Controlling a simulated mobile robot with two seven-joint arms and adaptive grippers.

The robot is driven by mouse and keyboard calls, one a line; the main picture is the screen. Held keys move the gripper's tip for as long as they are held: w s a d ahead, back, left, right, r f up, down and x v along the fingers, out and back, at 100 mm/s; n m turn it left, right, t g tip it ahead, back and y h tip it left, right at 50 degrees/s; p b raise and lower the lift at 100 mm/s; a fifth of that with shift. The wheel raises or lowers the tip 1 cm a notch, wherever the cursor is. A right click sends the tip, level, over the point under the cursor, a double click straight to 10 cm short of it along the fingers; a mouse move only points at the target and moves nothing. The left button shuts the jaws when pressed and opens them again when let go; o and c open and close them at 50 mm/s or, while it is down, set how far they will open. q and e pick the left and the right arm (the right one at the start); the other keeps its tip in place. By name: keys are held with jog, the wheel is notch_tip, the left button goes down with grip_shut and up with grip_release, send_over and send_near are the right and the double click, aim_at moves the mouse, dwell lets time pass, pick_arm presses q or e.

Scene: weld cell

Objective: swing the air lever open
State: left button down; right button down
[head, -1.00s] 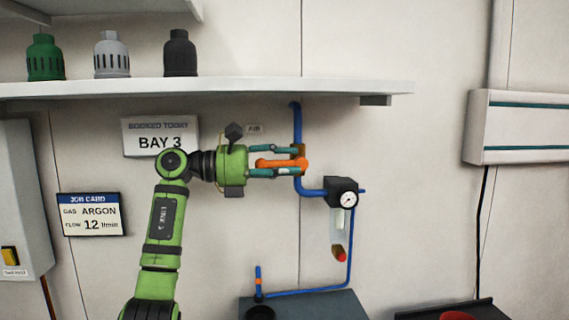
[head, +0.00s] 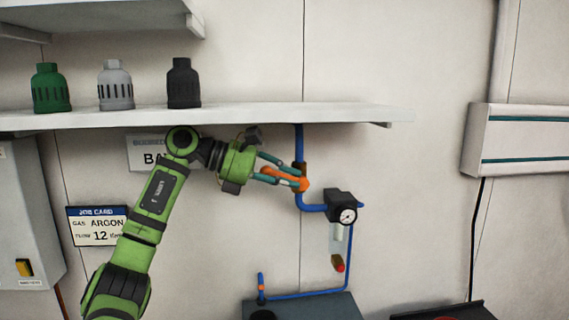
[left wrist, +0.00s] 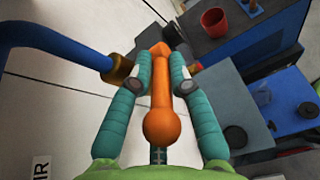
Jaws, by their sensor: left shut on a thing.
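The orange air lever (head: 303,185) is on the blue wall pipe, beside a brass valve body (head: 299,168). It slants from the valve up and to the left in the head view. My left gripper (head: 295,179) is shut on the lever, with teal fingers on both sides of it. The left wrist view shows the lever (left wrist: 161,100) lying between the fingers (left wrist: 162,78), its round end toward the palm, and the brass valve (left wrist: 115,69) at left. My right gripper is not in view.
A pressure gauge and regulator (head: 341,207) hang on the pipe to the lower right. A white shelf (head: 250,114) with several gas caps runs just above my arm. A wall box (head: 520,140) is at right. Wall between is clear.

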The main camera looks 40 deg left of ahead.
pick_arm(q)
jog(key=shift+d+f, duration=0.15)
jog(key=shift+f, duration=0.2)
jog(key=c, duration=1.2)
grip_release()
jog(key=shift+d+r, duration=0.1)
jog(key=shift+r, duration=0.05)
jog(key=s+a, duration=0.2)
jog(key=s, duration=0.1)
jog(key=s+a, duration=0.6)
jog(key=s, duration=0.1)
jog(key=shift+a+r, duration=0.15)
jog(key=shift+r, duration=0.05)
jog(key=shift+c, duration=0.5)
